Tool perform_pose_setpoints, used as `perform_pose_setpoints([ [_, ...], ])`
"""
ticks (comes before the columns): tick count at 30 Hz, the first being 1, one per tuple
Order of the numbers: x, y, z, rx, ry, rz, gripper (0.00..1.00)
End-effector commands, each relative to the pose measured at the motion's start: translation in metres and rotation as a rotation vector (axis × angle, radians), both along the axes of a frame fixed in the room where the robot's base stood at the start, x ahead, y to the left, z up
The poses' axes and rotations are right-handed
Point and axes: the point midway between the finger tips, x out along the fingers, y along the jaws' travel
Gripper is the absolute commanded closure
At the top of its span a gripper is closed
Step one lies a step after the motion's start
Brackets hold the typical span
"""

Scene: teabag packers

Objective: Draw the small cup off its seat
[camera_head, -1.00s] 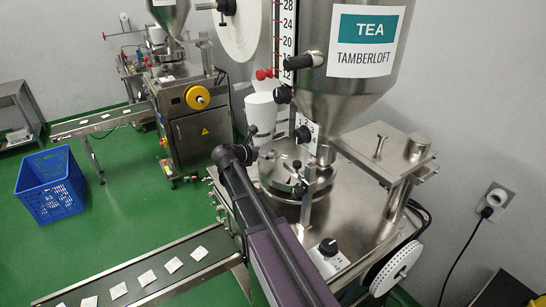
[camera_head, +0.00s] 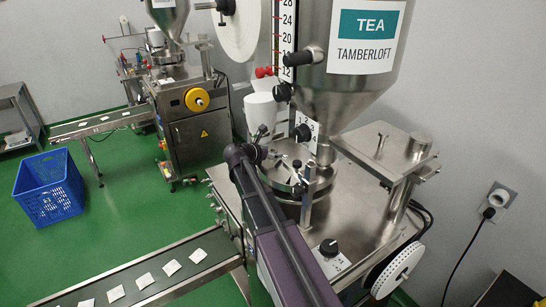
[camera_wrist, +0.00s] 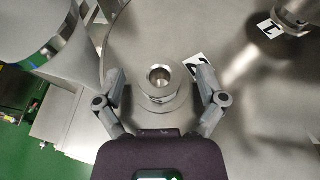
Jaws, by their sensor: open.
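The small cup (camera_wrist: 160,76) is a round shiny metal cup with an open top, seen from above in the wrist view. It sits on a wider round metal seat (camera_wrist: 158,103). My gripper (camera_wrist: 161,82) is open, with one finger to the left of the cup and one to the right. Clear gaps show between both fingers and the cup. In the head view my gripper (camera_head: 262,148) is small, above the left part of the machine top. I cannot make out the cup there.
A numbered tag (camera_wrist: 196,66) lies just right of the cup. A metal spout (camera_wrist: 295,14) stands at upper right, and a large metal cylinder (camera_wrist: 50,28) at upper left. The tea hopper (camera_head: 350,85) rises behind. A conveyor (camera_head: 205,268) with teabags runs at lower left.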

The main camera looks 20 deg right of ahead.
Motion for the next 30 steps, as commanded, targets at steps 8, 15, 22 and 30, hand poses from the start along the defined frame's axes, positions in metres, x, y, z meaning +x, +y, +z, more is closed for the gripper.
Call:
perform_pose_setpoints([
  [8,0.0001,0.0005,0.0000,0.000,0.000,0.000,0.55],
  [15,0.0000,0.0007,0.0000,0.000,0.000,0.000,1.00],
  [22,0.0000,0.0009,0.0001,0.001,0.000,0.001,1.00],
  [30,0.0001,0.0012,0.0076,0.000,0.000,0.001,1.00],
])
